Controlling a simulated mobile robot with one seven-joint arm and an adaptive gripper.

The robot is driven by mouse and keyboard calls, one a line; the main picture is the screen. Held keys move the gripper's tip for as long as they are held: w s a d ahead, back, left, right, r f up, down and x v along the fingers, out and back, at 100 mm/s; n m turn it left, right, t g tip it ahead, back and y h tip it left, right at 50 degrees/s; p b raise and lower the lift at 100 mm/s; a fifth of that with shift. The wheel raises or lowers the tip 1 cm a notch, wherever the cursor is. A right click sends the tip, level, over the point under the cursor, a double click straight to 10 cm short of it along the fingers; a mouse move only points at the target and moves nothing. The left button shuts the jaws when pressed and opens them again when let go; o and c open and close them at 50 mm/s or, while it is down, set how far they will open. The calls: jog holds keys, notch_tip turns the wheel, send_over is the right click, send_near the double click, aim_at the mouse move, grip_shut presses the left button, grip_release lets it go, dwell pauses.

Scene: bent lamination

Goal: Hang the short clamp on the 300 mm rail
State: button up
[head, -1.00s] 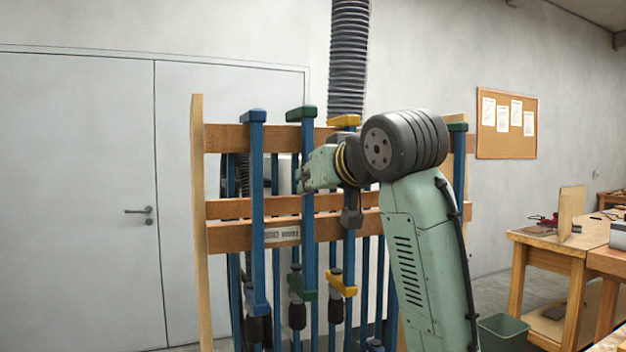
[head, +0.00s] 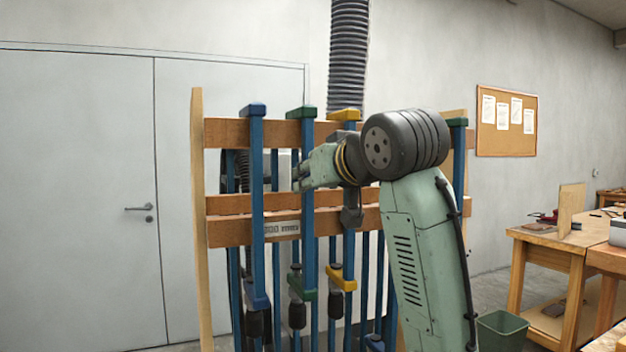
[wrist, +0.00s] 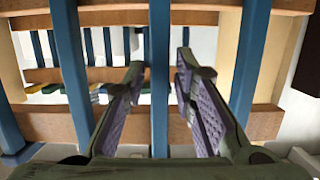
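The rack's lower front rail (head: 225,234) carries a white label (head: 281,228) reading 300 mm. A blue-headed clamp (head: 257,180), a green-headed clamp (head: 308,135) and a yellow-headed clamp (head: 345,115) hang upright on the rack. I cannot tell which is the short clamp. My gripper (head: 297,179) is level with the green-headed clamp's bar, above the labelled rail. In the wrist view, my gripper (wrist: 159,75) is open, its purple-padded fingers on either side of a blue bar (wrist: 160,50), with gaps visible. That bar's ends are out of the wrist view.
The rack's upper rail (head: 225,133) crosses behind the clamps. Another green-headed clamp (head: 459,160) hangs at the right, beyond my arm. Neighbouring bars stand close on both sides of my gripper. A workbench (head: 540,236) and green bin (head: 502,332) are at the right.

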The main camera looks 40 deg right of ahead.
jog(key=shift+o, duration=1.1)
jog(key=shift+f, duration=0.1)
jog(key=v, duration=1.2)
jog(key=shift+s, duration=0.1)
jog(key=shift+v, duration=2.95)
jog(key=shift+s, duration=0.1)
jog(key=s, duration=0.2)
jog(key=s+a+b, duration=0.1)
jog(key=s, duration=0.1)
jog(key=shift+s, duration=0.3)
jog(key=shift+s, duration=0.1)
